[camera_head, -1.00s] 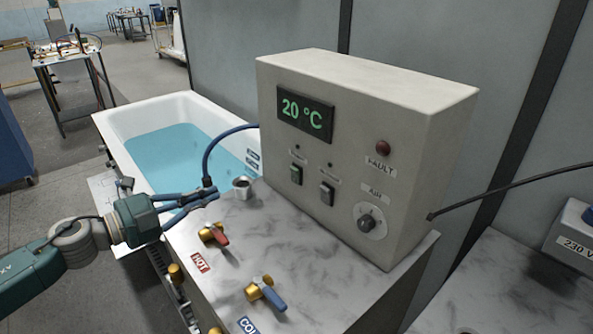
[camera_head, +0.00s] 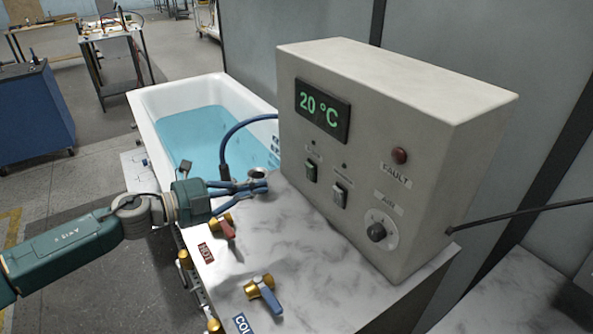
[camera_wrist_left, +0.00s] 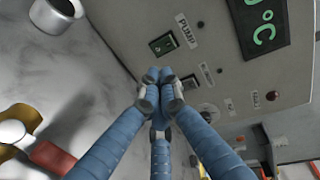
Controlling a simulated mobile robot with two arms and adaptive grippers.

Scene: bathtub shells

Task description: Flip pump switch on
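The pump switch is a dark rocker with a green face (camera_head: 312,172), the left one of two on the front of the beige control box (camera_head: 430,110). In the left wrist view the switch (camera_wrist_left: 163,43) sits beside a label reading PUMP. My left gripper (camera_head: 266,182) is left of the switch, above the marble top, with a gap between them. In the left wrist view its blue fingers (camera_wrist_left: 160,76) have their tips together, with nothing seen between them, pointing towards the panel just below the switch. My right gripper is not in view.
A second rocker switch (camera_head: 339,195), a dial (camera_head: 377,232) and a red fault lamp (camera_head: 399,156) are on the panel. The display (camera_head: 322,110) reads 20 °C. Red (camera_head: 226,227) and blue (camera_head: 268,296) valve handles stand below the gripper. A blue hose (camera_head: 224,145) arches behind the fingers.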

